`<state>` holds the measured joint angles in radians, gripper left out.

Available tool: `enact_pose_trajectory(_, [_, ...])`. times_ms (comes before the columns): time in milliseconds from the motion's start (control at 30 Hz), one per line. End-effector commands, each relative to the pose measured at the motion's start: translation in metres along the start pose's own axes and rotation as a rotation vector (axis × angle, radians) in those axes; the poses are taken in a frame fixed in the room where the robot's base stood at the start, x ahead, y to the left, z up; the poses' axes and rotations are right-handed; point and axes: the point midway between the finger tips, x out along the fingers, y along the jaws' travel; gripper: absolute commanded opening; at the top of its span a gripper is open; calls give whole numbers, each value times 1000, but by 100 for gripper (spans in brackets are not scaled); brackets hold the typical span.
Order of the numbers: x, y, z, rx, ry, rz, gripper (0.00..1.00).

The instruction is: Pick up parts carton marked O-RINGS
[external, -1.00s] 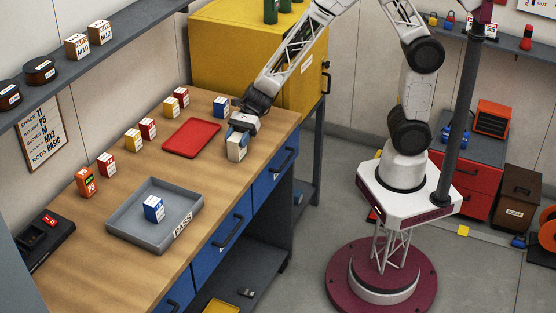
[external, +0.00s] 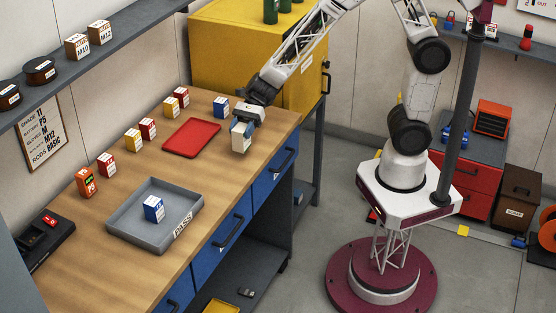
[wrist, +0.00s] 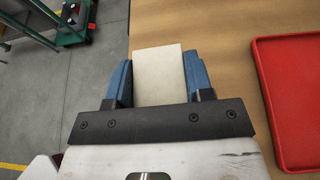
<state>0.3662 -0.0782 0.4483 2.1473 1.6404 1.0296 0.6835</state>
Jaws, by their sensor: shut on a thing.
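My gripper (external: 241,127) is shut on a small white carton (external: 241,138) near the right edge of the wooden workbench. In the wrist view the carton (wrist: 158,78) sits between my two blue fingers (wrist: 160,85), showing a plain cream face. No marking on the held carton can be read. In the external view it is upright and looks at or just above the bench top; I cannot tell whether it touches.
A red tray (external: 192,139) lies left of my gripper. A blue-and-white carton (external: 221,107) stands close behind it. A grey PASS tray (external: 122,222) holds another blue-and-white carton (external: 153,209). The bench edge is close on the right.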

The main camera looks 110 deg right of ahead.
Motion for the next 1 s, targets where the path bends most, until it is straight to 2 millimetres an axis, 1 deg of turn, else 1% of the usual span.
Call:
enact_pose_trajectory(600, [-58, 80, -14, 0, 0, -2, 22])
enact_pose_trajectory(800, [-72, 99, -17, -1, -1, -2, 22])
enact_pose_trajectory(1000, [-80, 110, -19, 0, -1, -1, 22])
